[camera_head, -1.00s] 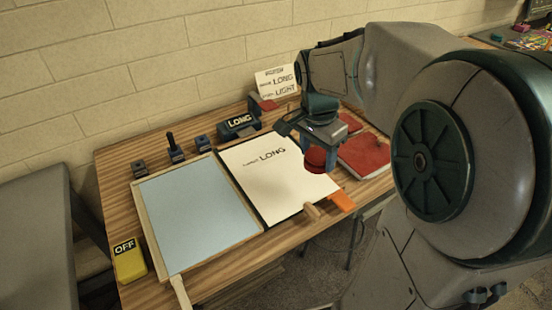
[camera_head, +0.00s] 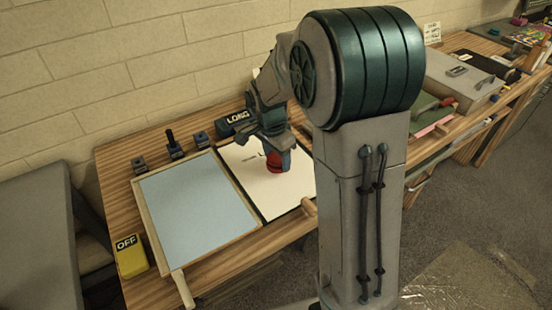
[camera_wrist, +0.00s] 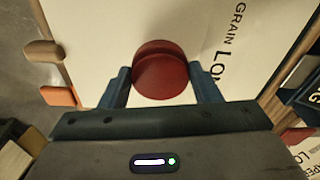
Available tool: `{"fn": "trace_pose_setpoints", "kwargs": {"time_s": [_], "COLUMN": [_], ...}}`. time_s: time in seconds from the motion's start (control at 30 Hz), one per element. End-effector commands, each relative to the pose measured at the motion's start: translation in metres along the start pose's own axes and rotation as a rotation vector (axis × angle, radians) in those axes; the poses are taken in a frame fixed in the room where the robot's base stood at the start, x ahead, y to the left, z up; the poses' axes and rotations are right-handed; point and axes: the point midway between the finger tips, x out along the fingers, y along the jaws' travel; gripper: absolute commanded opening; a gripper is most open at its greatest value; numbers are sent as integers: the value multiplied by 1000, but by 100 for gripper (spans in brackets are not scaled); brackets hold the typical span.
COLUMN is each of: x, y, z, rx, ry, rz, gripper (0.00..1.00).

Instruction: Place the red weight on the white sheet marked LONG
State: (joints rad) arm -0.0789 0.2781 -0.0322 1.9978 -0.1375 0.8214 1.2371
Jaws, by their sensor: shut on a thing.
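The red weight (camera_head: 279,163) is round and sits between the fingers of my gripper (camera_head: 274,153), over the white sheet (camera_head: 268,196) in the head view. In the wrist view my gripper (camera_wrist: 162,76) has one blue finger on each side of the red weight (camera_wrist: 160,68), closed on it. The white sheet (camera_wrist: 110,25) lies beneath, with the printed words GRAIN and LONG to the right of the weight. I cannot tell whether the weight touches the sheet. My arm hides the sheet's right side in the head view.
A wooden-framed tray with a pale blue surface (camera_head: 195,207) lies left of the sheet. A dark block labelled LONG (camera_head: 236,122) and small stamps (camera_head: 175,147) stand behind. A yellow OFF block (camera_head: 129,256) is at front left. An orange tab (camera_wrist: 58,96) sticks out by the sheet's edge.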

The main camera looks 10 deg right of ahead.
Motion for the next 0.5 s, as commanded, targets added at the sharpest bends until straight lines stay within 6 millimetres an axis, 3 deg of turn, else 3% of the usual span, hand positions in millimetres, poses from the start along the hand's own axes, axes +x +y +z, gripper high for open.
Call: {"fn": "trace_pose_setpoints", "kwargs": {"time_s": [0.13, 0.5], "x": [12, 18], "y": [0, 0], "z": [1, 2], "rx": [0, 0], "ry": [1, 1], "rz": [-2, -2], "gripper": [17, 17]}}
